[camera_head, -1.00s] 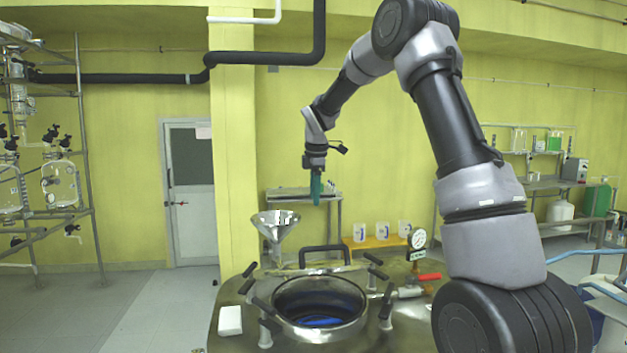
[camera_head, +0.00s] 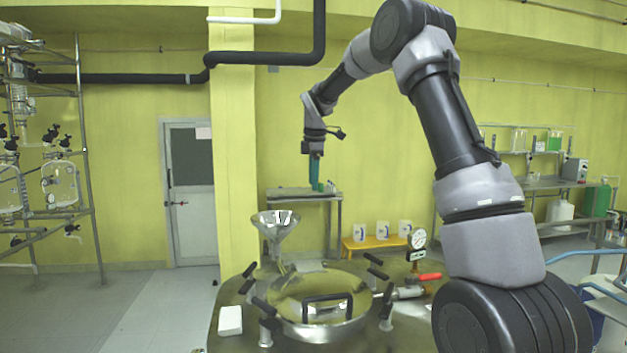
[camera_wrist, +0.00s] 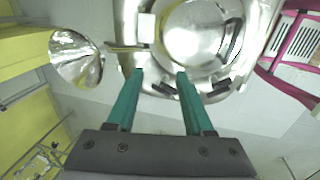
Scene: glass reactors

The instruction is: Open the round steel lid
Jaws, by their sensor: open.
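The round steel lid (camera_head: 290,284) lies down over the round opening of the steel vessel (camera_head: 235,315) in the head view, so the inside is hidden. Its black bar handle (camera_head: 327,298) is toward the near side. Black-handled clamps (camera_head: 375,259) stand around the rim, swung outward. My gripper (camera_head: 315,188), with green fingers, hangs high above and behind the lid, touching nothing. In the wrist view my gripper (camera_wrist: 160,72) is open and empty, its fingers apart, with the lid (camera_wrist: 195,35) below and beyond them.
A steel funnel (camera_head: 276,222) stands behind the vessel at left. A white block (camera_head: 230,320) lies on the vessel top. A gauge (camera_head: 417,239) and red-handled valve (camera_head: 429,277) stand at right. The air above the lid is clear.

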